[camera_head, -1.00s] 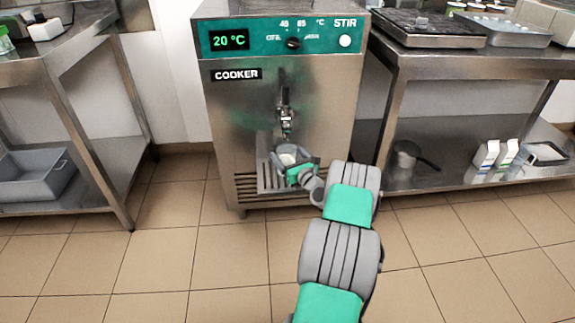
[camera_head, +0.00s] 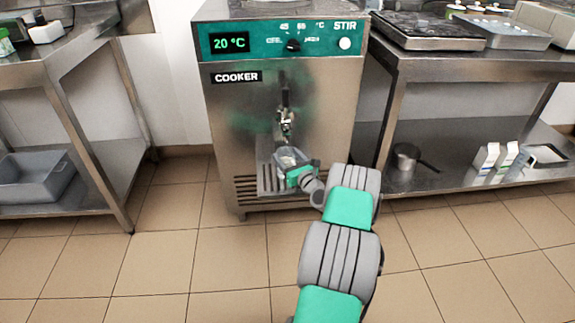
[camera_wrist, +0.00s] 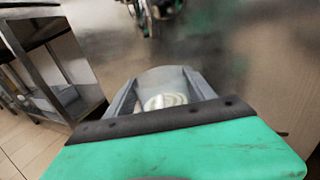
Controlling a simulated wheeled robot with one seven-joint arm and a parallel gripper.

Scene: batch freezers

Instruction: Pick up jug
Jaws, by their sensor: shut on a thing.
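The jug (camera_head: 290,158) is a grey, see-through vessel in front of the cooker, below its tap (camera_head: 286,122). My gripper (camera_head: 293,170) is shut on it from the near right side. In the wrist view, the jug (camera_wrist: 172,78) sits between the fingers of my gripper (camera_wrist: 160,100), with something pale and whitish inside it. The jug is over the drip shelf (camera_head: 266,180) in the head view; I cannot tell whether it touches the shelf. My gripper hides its lower near side.
The steel cooker (camera_head: 230,130) stands against the wall, its display reading 20 °C. Steel tables flank it. A grey bin (camera_head: 35,178) is on the left lower shelf. A saucepan (camera_head: 405,158) and cartons (camera_head: 486,157) are on the right lower shelf. The tiled floor is clear.

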